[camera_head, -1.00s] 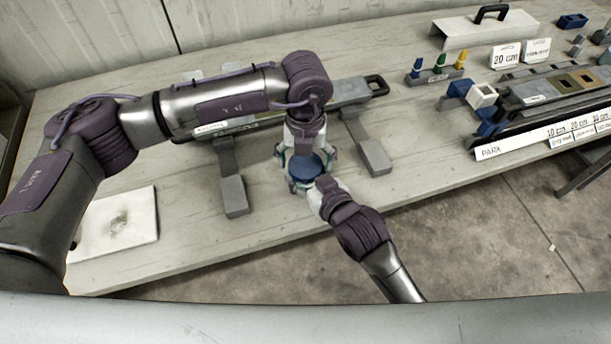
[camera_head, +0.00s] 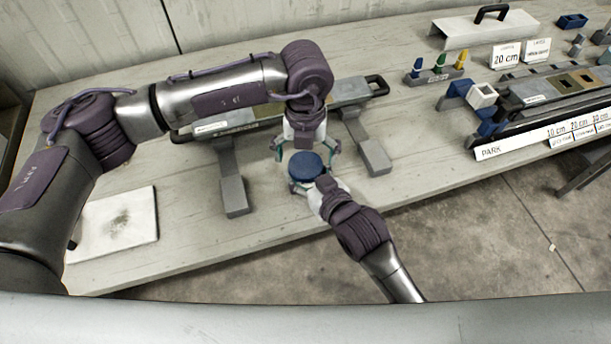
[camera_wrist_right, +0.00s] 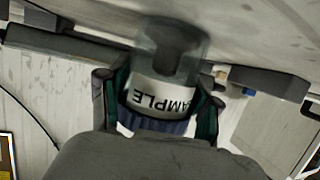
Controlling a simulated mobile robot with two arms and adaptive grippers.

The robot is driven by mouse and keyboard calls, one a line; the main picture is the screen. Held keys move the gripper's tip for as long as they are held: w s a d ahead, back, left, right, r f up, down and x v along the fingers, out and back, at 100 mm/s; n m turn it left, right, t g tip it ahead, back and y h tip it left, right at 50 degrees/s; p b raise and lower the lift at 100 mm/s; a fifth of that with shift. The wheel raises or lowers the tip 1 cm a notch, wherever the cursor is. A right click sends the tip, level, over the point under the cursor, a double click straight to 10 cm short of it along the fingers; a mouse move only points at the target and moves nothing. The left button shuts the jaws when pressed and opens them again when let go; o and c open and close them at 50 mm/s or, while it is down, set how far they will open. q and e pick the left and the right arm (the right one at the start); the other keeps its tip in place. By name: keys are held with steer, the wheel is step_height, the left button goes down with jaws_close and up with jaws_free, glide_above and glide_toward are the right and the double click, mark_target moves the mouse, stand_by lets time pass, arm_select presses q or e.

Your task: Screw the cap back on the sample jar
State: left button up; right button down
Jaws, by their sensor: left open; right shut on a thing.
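The sample jar (camera_wrist_right: 160,94) has a clear body and a white label reading SAMPLE, upside down in the right wrist view. The blue cap (camera_head: 305,165) sits on the jar's mouth and hides most of the jar in the head view. In the right wrist view the cap (camera_wrist_right: 155,122) meets the label's edge. How tight it is cannot be told. My right gripper (camera_wrist_right: 158,104) is shut around the jar, a finger on each side.
A grey core rack (camera_head: 235,195) stands behind the jar, beneath my left arm. A stained white board (camera_head: 120,222) lies at left. At right are a small stand with coloured plugs (camera_head: 438,70), a white cube (camera_head: 482,95) and a long PARK rack (camera_head: 540,135). The bench's front edge is close.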

arm_select(q)
steer(key=shift+r, duration=1.35)
steer(key=shift+r, duration=0.1)
step_height(320, 180, up, 12)
steer(key=shift+f, duration=0.1)
arm_select(e)
steer(key=shift+c, duration=0.7)
jaws_free()
steer(key=v, duration=1.2)
